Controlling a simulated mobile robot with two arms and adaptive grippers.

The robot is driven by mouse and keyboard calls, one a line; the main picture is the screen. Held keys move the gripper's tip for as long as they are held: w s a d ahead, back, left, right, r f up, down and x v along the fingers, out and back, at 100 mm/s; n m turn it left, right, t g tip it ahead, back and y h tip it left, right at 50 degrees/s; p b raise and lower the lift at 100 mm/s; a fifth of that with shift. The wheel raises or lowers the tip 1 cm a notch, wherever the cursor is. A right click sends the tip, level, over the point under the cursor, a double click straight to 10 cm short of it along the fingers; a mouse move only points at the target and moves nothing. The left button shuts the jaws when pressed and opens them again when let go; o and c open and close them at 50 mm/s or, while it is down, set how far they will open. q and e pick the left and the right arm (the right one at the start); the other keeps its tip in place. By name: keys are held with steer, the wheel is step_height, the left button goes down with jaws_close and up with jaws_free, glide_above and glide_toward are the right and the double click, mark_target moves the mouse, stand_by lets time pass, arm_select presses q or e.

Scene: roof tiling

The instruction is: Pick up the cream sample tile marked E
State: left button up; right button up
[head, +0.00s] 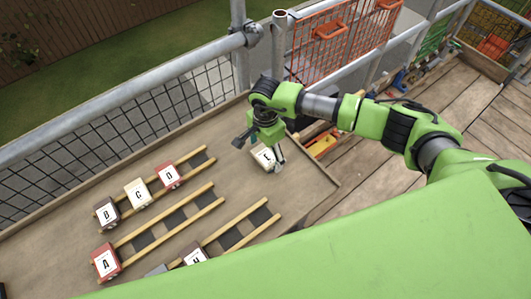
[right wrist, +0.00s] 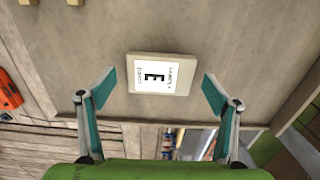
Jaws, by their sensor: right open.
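The cream sample tile marked E (head: 264,157) lies on the brown board at the right of the racks in the head view, partly hidden by my right gripper. In the right wrist view the E tile (right wrist: 159,75) lies flat just beyond the fingertips, centred between them. My right gripper (head: 262,148) is above the tile with its fingers apart. Its two fingers also show in the right wrist view (right wrist: 159,88), open and empty. They do not touch the tile. My left gripper is not in view.
Wooden racks (head: 182,210) hold tiles B (head: 106,213), C (head: 138,193), D (head: 168,174) and A (head: 106,262), with another tile (head: 194,256) lower down. A mesh guard rail (head: 130,120) runs behind the board. The board around tile E is clear.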

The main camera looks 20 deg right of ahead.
steer(key=shift+f, duration=0.25)
steer(key=c, duration=1.3)
steer(key=shift+c, duration=0.5)
steer(key=shift+r, duration=0.2)
